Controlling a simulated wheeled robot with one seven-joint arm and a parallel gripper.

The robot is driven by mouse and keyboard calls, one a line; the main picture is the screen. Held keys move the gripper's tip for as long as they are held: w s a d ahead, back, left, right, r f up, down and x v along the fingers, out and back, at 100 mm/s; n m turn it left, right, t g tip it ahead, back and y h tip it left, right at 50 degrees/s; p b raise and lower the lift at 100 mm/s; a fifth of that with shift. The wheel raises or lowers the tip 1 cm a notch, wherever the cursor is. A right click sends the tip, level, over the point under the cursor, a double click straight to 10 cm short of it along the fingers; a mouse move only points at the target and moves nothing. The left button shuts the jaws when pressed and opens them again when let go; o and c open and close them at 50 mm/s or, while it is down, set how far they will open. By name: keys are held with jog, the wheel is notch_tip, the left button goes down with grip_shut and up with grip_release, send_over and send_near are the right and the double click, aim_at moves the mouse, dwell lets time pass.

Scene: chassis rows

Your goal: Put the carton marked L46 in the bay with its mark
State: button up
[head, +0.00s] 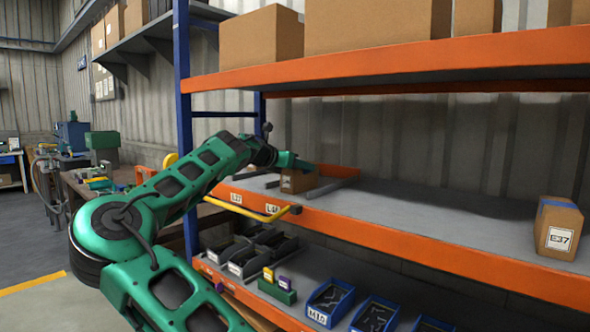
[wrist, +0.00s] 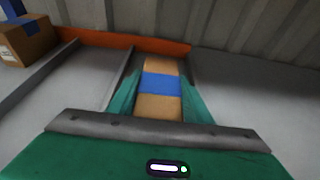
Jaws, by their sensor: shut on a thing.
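My gripper (head: 291,163) reaches onto the middle shelf and is shut on a brown carton (head: 298,181). In the wrist view the gripper's green fingers (wrist: 160,72) stand on both sides of this carton (wrist: 160,88), which has a blue tape band. Its mark cannot be read. The carton is between grey dividers, in the bay behind a shelf-edge label (head: 272,209) that seems to read L46. Whether it rests on the shelf I cannot tell. A label to its left (head: 236,198) is too small to read surely.
Another taped carton (head: 558,228), its mark ending in 7, stands at the shelf's right. A labelled carton (wrist: 28,40) is left of a divider in the wrist view. A yellow bar (head: 250,211) runs along the shelf front. The shelf middle is clear. Blue bins (head: 330,302) stand below.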

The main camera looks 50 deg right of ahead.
jog(key=shift+r, duration=0.1)
jog(key=o, duration=1.4)
jog(key=v, duration=1.2)
